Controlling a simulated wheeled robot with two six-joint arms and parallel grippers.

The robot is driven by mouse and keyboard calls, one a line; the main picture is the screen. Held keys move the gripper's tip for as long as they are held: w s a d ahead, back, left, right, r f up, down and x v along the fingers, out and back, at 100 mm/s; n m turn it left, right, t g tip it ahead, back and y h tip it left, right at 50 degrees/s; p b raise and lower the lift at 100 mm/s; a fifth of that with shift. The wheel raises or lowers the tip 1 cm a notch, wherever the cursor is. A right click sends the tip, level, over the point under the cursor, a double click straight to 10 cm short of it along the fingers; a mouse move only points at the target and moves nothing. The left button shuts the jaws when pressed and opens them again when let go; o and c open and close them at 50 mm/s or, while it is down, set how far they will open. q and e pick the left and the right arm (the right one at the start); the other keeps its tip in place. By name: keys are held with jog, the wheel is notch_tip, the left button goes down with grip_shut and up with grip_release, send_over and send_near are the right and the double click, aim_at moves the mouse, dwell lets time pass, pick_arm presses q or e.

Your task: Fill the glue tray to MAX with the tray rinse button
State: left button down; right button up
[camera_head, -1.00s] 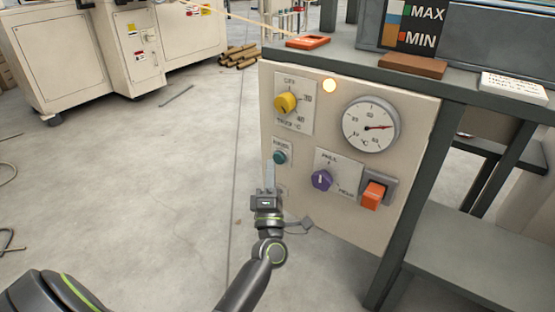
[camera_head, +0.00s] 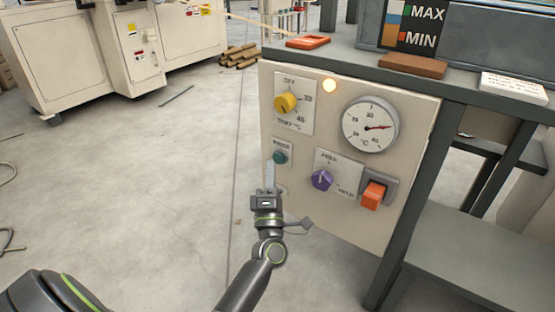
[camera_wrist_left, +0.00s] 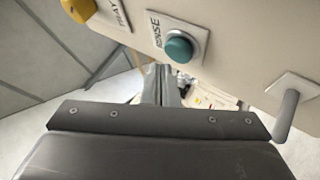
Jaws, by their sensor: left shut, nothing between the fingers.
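The teal rinse button (camera_head: 280,157) sits on a small plate on the cream control panel (camera_head: 300,225). It also shows in the left wrist view (camera_wrist_left: 179,49), beside its RINSE label. My left gripper (camera_head: 269,164) is shut and empty, just left of and slightly below the button in the head view. In the wrist view its fingers (camera_wrist_left: 160,84) point toward the panel's lower side, below the button; contact cannot be made out. The MAX/MIN level gauge (camera_head: 409,25) with coloured bars stands above the panel. My right gripper is not in view.
Open floor (camera_head: 150,200) lies to the left.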

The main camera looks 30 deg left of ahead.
pick_arm(q)
jog(key=shift+w, duration=0.15)
jog(key=shift+w, duration=0.3)
jog(key=shift+w, duration=0.4)
dwell(2.2)
jog(key=shift+s, duration=0.1)
dwell(2.4)
jog(key=shift+s+p, duration=0.3)
jog(key=shift+s, duration=0.45)
jog(key=shift+s, duration=0.1)
jog(key=shift+s+a+p, duration=0.2)
jog(key=shift+s+p, duration=0.25)
jog(key=shift+s, duration=1.95)
